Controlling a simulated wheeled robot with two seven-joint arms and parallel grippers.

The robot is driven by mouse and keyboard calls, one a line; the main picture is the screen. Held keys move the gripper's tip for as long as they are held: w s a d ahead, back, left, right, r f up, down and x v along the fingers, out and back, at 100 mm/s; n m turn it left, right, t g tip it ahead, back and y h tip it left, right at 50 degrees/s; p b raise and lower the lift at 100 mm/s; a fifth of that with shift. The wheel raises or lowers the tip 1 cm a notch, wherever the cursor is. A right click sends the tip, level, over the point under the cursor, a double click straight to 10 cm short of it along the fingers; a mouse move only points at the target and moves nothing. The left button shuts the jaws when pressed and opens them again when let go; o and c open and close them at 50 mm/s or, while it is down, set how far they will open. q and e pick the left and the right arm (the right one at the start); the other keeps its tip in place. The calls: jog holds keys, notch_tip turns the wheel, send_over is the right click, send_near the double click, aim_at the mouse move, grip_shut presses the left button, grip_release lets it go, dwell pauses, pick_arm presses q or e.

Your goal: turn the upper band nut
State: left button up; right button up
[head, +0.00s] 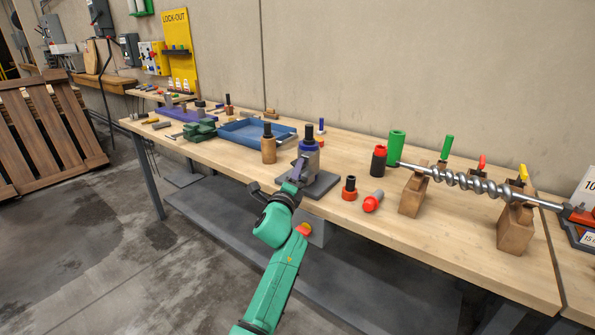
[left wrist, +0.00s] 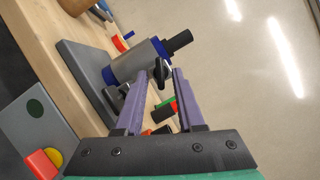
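A grey cylinder (head: 309,161) with blue bands and a black top stem stands upright on a dark grey plate (head: 322,186) near the table's front edge. In the left wrist view the cylinder (left wrist: 130,67) appears tilted, with its upper blue band (left wrist: 162,48) near the stem. A black nut (left wrist: 161,72) sticks out by the upper band. My left gripper (head: 299,168) is at the cylinder's near side. In the left wrist view its purple fingers (left wrist: 162,77) are apart, with the nut at the gap between their tips. I cannot tell whether they touch it. My right gripper is not in view.
Left of the cylinder stand a brown bottle-like part (head: 268,149) and a blue tray (head: 240,131). To the right are a black-and-red part (head: 349,188), a red-tipped cylinder (head: 373,201), a green cylinder (head: 396,148) and a steel auger (head: 470,183) on wooden blocks.

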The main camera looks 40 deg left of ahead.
pick_arm(q)
grip_shut()
jog(key=n+g+p, duration=0.1)
jog(key=n+p, duration=0.2)
jog(key=p, duration=0.1)
jog(key=shift+r, duration=0.2)
jog(key=n+g+p, duration=0.1)
jog(key=p, duration=0.2)
jog(key=shift+d+r+n, duration=0.1)
jog(key=shift+r+n, duration=0.3)
grip_release()
jog(key=shift+f, duration=0.35)
